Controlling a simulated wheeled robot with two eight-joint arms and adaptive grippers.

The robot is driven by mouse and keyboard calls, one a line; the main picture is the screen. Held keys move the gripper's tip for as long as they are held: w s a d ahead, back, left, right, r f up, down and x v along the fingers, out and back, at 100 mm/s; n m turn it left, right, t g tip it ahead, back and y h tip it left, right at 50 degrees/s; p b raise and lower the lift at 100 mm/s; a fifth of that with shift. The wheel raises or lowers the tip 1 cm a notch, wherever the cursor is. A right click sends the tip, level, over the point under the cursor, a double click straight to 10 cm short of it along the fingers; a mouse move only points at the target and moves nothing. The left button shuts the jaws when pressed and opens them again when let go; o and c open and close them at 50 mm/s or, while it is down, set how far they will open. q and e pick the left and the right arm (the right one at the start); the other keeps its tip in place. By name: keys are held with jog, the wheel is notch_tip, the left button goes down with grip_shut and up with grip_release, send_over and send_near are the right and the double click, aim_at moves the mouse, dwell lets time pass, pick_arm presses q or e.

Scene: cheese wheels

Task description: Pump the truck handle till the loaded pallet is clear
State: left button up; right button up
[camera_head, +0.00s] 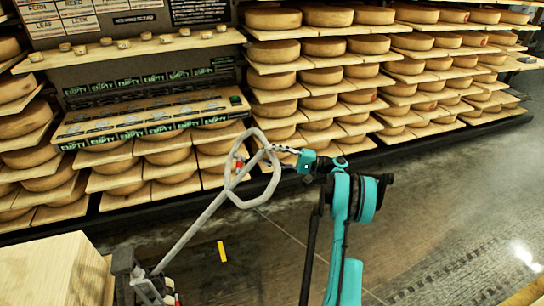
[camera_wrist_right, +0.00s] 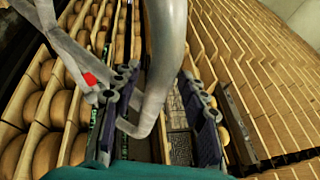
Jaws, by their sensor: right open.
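The truck handle (camera_head: 195,228) is a grey shaft with a loop at its top, leaning up and to the right from the dark truck body (camera_head: 125,270) in the head view. My right gripper (camera_head: 275,150) is at the upper right part of the loop. In the right wrist view, a grey bar of the handle (camera_wrist_right: 167,55) lies between the two open fingers (camera_wrist_right: 158,105). I cannot tell whether the fingers touch it. A pale wooden block or crate (camera_head: 45,268) stands at the lower left; the pallet and forks are hidden. My left gripper is out of view.
Shelves of cheese wheels (camera_head: 320,75) line the back, close behind the handle. Grey floor (camera_head: 440,215) is open to the right, with a yellow mark (camera_head: 222,251) near the handle.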

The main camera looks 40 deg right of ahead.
jog(key=shift+s, duration=0.1)
jog(key=v, duration=1.2)
